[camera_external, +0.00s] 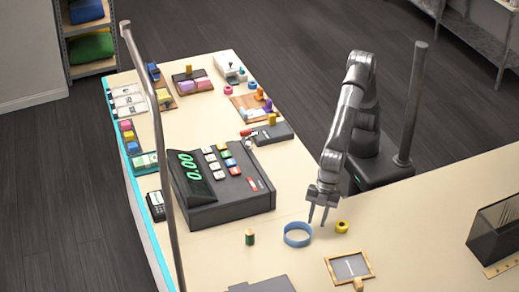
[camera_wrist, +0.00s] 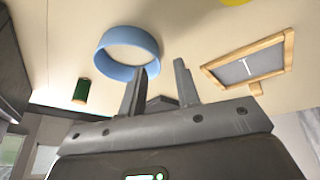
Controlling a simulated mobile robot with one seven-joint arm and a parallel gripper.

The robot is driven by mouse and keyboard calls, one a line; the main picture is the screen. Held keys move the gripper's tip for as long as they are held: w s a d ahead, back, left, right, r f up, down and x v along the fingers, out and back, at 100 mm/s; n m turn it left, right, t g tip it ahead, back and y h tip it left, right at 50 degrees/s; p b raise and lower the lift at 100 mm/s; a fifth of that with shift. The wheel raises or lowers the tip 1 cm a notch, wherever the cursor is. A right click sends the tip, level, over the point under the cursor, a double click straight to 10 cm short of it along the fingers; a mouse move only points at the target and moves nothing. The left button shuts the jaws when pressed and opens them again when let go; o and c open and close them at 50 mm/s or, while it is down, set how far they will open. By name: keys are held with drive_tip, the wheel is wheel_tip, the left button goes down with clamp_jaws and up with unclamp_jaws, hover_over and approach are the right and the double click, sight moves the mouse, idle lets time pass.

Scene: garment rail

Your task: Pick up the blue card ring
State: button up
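The blue ring (camera_external: 297,235) lies flat on the cream counter, a wide open band, between a small green spool and a yellow tape roll. My gripper (camera_external: 318,222) hangs just above and to the right of the ring in the external view, fingers pointing down and parted, with nothing between them. In the wrist view the ring (camera_wrist: 127,52) shows whole, beyond and left of my parted fingers (camera_wrist: 162,85). The left fingertip overlaps the ring's lower right edge in that picture. I cannot tell whether it touches.
A green spool (camera_external: 250,238) stands left of the ring, and a yellow tape roll (camera_external: 342,227) lies to its right. A wood-framed panel (camera_external: 350,267) lies in front. A cash register (camera_external: 222,188) stands behind left, and a metal pole (camera_external: 158,130) rises at the left.

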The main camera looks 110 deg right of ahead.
sight(311, 232)
drive_tip(key=x, duration=0.6)
drive_tip(key=shift+w+d, duration=0.1)
drive_tip(key=shift+w, duration=0.25)
drive_tip(key=shift+r, duration=0.1)
clamp_jaws()
